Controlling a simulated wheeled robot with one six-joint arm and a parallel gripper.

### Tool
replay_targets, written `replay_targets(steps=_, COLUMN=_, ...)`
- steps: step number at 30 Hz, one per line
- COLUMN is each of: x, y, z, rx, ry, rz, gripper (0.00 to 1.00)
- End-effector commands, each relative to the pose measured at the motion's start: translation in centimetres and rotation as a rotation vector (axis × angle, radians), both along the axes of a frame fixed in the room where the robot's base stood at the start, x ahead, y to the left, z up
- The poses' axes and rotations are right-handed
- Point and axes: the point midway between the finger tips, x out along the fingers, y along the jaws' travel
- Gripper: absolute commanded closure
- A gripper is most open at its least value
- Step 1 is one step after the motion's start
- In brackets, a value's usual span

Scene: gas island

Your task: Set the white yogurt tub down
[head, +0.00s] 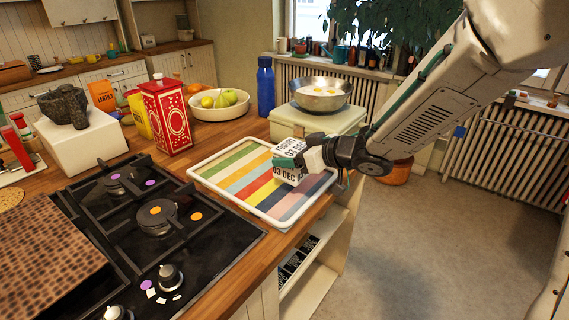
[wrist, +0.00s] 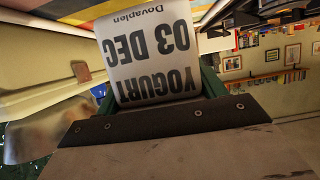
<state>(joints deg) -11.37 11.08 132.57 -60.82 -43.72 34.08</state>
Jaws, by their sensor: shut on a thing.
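The white yogurt tub (head: 289,172) has dark printed lettering. It is at my gripper (head: 307,160), over the right part of a striped tray (head: 201,180) on the wooden counter. In the wrist view the tub (wrist: 148,55) fills the top middle, its label upside down, reading "YOGURT 03 DEC". My gripper (wrist: 155,95) is shut on the tub. The tub looks tilted in the head view. I cannot tell whether its base touches the tray.
The gas hob (head: 150,230) lies left of the tray. Behind the tray stand a red box (head: 167,115), a fruit bowl (head: 222,110), a blue bottle (head: 265,87) and a steel bowl (head: 320,97) on a pale box (head: 316,122). The tray's left part is bare.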

Motion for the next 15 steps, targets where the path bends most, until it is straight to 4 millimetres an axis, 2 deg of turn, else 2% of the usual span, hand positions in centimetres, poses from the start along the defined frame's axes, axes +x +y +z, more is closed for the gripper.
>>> replay_targets(steps=8, x=1.8, y=2.2, z=-0.2, rx=0.000, ry=-0.001, rz=0.001, gripper=0.66)
replay_targets(steps=12, x=1.7, y=2.0, z=-2.7, rx=0.000, ry=0.003, rz=-0.001, gripper=0.66)
replay_targets(steps=15, x=1.7, y=2.0, z=-3.5, rx=0.001, ry=0.001, rz=-0.002, gripper=0.66)
